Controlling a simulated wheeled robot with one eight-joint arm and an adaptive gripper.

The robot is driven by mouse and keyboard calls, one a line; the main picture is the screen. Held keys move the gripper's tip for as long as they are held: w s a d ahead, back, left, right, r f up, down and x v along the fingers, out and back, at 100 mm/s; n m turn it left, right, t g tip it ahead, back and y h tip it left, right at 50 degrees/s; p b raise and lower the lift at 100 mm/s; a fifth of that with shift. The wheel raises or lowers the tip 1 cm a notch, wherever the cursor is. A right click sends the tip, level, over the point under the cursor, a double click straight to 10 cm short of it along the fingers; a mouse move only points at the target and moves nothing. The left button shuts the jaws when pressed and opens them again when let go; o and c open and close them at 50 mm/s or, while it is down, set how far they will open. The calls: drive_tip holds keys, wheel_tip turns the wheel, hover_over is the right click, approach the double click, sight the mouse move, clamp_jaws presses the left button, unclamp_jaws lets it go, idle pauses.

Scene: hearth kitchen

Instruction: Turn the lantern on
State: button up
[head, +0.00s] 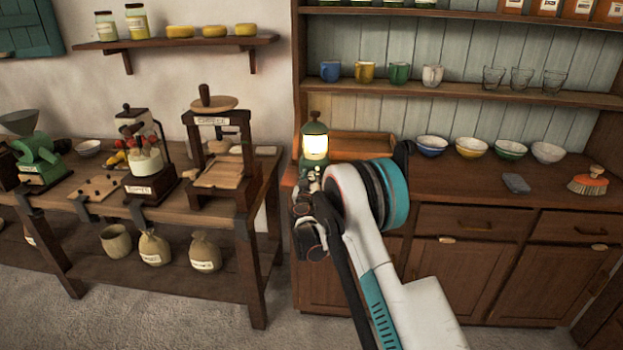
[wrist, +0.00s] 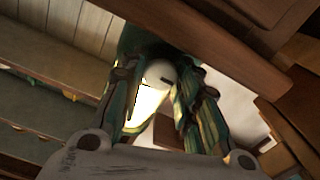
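The green lantern (head: 315,143) stands upright at the left end of the hutch counter in the head view, and its glass glows bright yellow-white. In the wrist view the lantern's bright glass (wrist: 147,104) shows between my fingers, with a pale round knob (wrist: 160,73) in front of it. My gripper (wrist: 158,85) has its two fingers apart, one on each side of the knob; I cannot tell whether they touch it. In the head view my gripper is just in front of and below the lantern, and my arm partly hides the lantern's base.
A wooden tray (head: 372,146) stands behind the lantern. Bowls (head: 470,148), a grey cloth or stone (head: 516,183) and a brush (head: 588,181) are on the counter to the right. A workbench (head: 262,168) with a press (head: 218,150) and grinders stands on the left.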

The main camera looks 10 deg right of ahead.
drive_tip(key=shift+o, duration=0.8)
drive_tip(key=shift+s, duration=0.1)
drive_tip(key=v, duration=1.1)
drive_tip(key=shift+s+a, duration=0.2)
drive_tip(key=shift+s, duration=0.15)
drive_tip(key=shift+r, duration=0.1)
